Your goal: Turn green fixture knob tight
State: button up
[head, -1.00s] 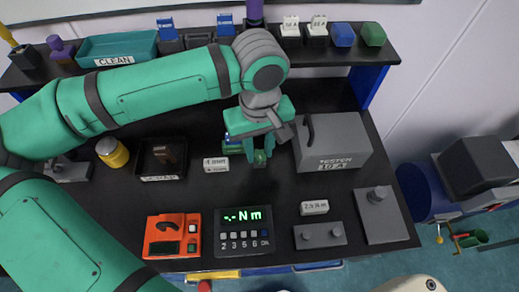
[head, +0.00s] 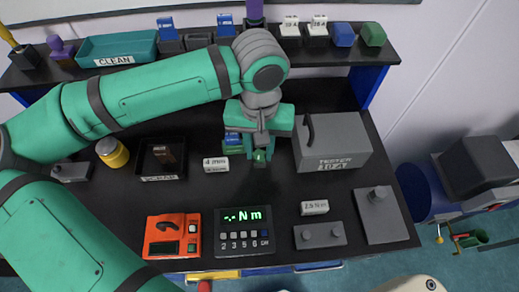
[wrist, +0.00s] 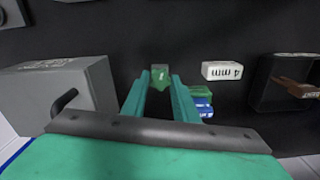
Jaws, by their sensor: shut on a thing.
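The green fixture knob (head: 259,157) is small and sits on the dark bench, in front of the grey tester box's left side. In the wrist view the knob (wrist: 160,76) shows just past the fingertips. My gripper (head: 260,148) points down over it, its teal fingers shut on the knob; in the wrist view my gripper (wrist: 161,82) has one finger on each side of it. A stacked green and blue block (head: 233,146) stands close to the left of the fingers, partly hidden by my gripper. It also shows in the wrist view (wrist: 201,103).
The grey tester box (head: 335,145) with its dark handle stands close on the right. A white "4 mm" block (head: 215,164) lies to the left. An orange meter (head: 172,236) and a torque display (head: 243,232) are in front. Bench between them is clear.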

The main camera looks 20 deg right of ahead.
jog(key=m, duration=0.4)
jog(key=o, duration=0.9)
jog(key=n, duration=1.3)
jog(key=shift+n, duration=0.3)
jog(key=n, duration=0.4)
jog(key=shift+n, duration=0.3)
